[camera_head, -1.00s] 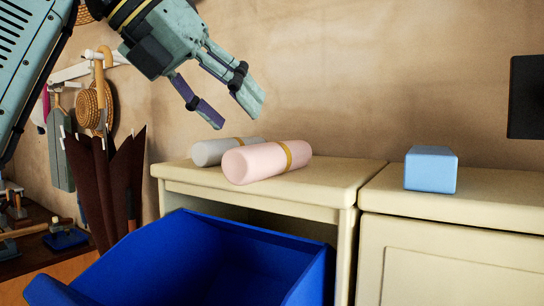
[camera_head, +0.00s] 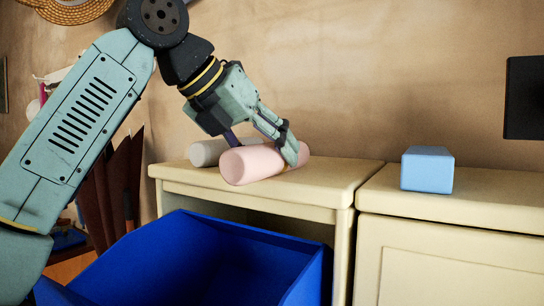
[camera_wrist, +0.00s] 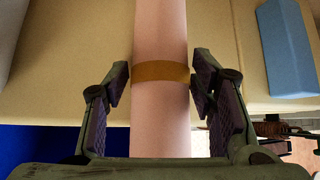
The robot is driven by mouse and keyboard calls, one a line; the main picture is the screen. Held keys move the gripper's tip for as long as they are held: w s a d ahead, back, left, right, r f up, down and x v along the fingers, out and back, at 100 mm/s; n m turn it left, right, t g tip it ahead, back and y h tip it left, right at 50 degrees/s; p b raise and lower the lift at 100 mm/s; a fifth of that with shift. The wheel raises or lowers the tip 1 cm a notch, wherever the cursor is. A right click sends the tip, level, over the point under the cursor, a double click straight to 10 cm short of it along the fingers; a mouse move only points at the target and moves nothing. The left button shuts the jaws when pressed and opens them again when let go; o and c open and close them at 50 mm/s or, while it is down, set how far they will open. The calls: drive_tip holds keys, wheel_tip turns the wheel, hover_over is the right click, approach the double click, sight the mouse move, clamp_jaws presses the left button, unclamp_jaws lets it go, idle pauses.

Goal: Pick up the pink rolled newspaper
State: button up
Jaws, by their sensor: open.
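The pink rolled newspaper (camera_head: 250,163) lies on top of the cream cabinet (camera_head: 318,185). In the wrist view the pink roll (camera_wrist: 160,40) runs up the middle of the picture, with a brown band (camera_wrist: 161,72) around it. My gripper (camera_head: 262,146) is down at the roll, and its near finger hides the band in the head view. In the wrist view my gripper (camera_wrist: 162,90) is open, with one finger on each side of the roll near the band. Small gaps show between the fingers and the roll, narrowest at the fingertips.
A grey-white roll (camera_head: 208,152) lies just behind the pink one. A light blue block (camera_head: 427,170) sits on the cabinet to the right. A blue tilted-out bin (camera_head: 215,255) stands open below the cabinet top. The cabinet top right of the roll is clear.

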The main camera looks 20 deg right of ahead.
drive_tip(key=c, duration=1)
drive_tip(key=shift+r, duration=0.1)
